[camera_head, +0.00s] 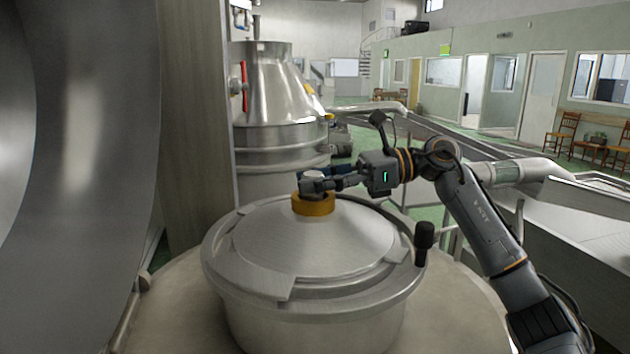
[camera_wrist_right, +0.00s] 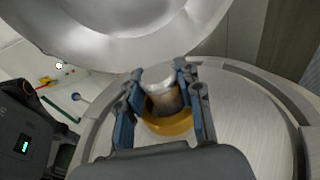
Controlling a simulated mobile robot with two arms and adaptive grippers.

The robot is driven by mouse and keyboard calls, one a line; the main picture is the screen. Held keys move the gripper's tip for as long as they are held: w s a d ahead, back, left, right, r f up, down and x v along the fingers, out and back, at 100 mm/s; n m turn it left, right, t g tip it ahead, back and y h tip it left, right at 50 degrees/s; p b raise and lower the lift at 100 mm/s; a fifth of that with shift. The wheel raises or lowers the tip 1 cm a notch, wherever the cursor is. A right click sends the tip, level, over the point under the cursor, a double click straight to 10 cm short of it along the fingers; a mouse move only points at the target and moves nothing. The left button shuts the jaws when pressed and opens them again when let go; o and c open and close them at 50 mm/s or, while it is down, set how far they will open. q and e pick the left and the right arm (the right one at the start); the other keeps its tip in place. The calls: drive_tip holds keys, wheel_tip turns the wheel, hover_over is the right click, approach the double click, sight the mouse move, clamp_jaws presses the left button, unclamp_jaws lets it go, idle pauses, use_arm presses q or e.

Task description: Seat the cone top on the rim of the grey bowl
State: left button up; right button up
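The cone top (camera_head: 300,240) is a wide, shallow brushed-metal cone with flat tabs at its edge. It lies over the grey bowl (camera_head: 310,325), and its edge appears to rest on the bowl's rim. I cannot tell whether a small gap remains. On its peak are a yellow-orange collar (camera_head: 314,204) and a short metal knob (camera_wrist_right: 165,90). My right gripper (camera_head: 318,184) reaches in from the right. In the right wrist view its blue-padded fingers (camera_wrist_right: 160,78) are on either side of the knob and look closed against it. My left gripper is in neither view.
A black knobbed post (camera_head: 424,240) stands at the bowl's right edge. A large curved steel drum (camera_head: 80,150) fills the left side, next to a pillar (camera_head: 195,120). A conical steel vessel (camera_head: 275,95) stands behind. Pale pipework and metal channels (camera_head: 590,225) lie right.

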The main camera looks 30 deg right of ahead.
drive_tip(key=o, duration=0.5)
drive_tip(key=shift+s+r, duration=0.15)
drive_tip(key=shift+c, duration=0.2)
drive_tip(key=shift+f, duration=0.3)
drive_tip(key=v, duration=1.2)
drive_tip(key=shift+r, duration=0.3)
drive_tip(key=shift+a, duration=0.1)
